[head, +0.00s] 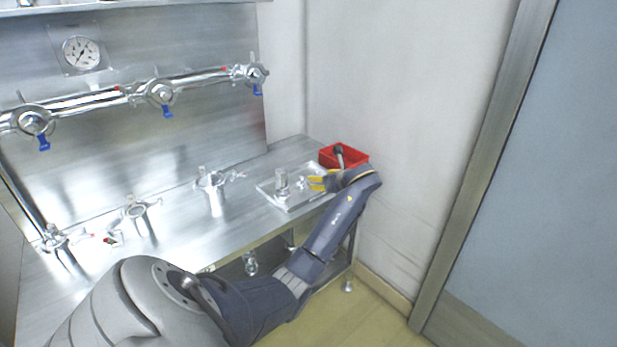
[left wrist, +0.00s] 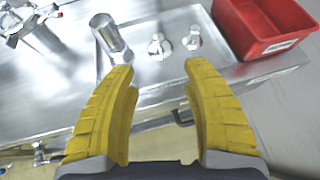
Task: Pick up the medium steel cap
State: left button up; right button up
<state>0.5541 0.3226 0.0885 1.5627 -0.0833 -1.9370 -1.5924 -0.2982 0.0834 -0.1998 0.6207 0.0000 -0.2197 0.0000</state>
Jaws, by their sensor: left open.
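A shallow steel tray (head: 291,208) on the bench holds three shiny steel pieces, also seen in the left wrist view. A large steel cylinder (left wrist: 110,35) stands at the tray's left. A mid-sized steel cap (left wrist: 159,46) with a wider base sits in the middle and looks like the medium one. A smaller steel piece (left wrist: 193,39) is to its right. My left gripper (head: 318,183) has yellow fingers and is over the tray's right side. In the left wrist view the gripper (left wrist: 160,70) is open and empty, its fingertips short of the cap. My right gripper is not in view.
A red bin (head: 345,157) stands at the bench's right end, close to my left gripper and the wall. Steel fittings (head: 213,190) stand on the bench left of the tray. A pipe with blue-handled valves (head: 162,92) runs along the back panel.

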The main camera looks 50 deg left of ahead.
pick_arm(q)
send_near(302, 178)
jog(key=x, duration=0.3)
jog(key=shift+w+a, duration=0.2)
jog(key=shift+a, duration=0.1)
jog(key=shift+x, duration=3.45)
jog(key=shift+s, duration=0.15)
jog(key=shift+c, duration=0.3)
grip_shut()
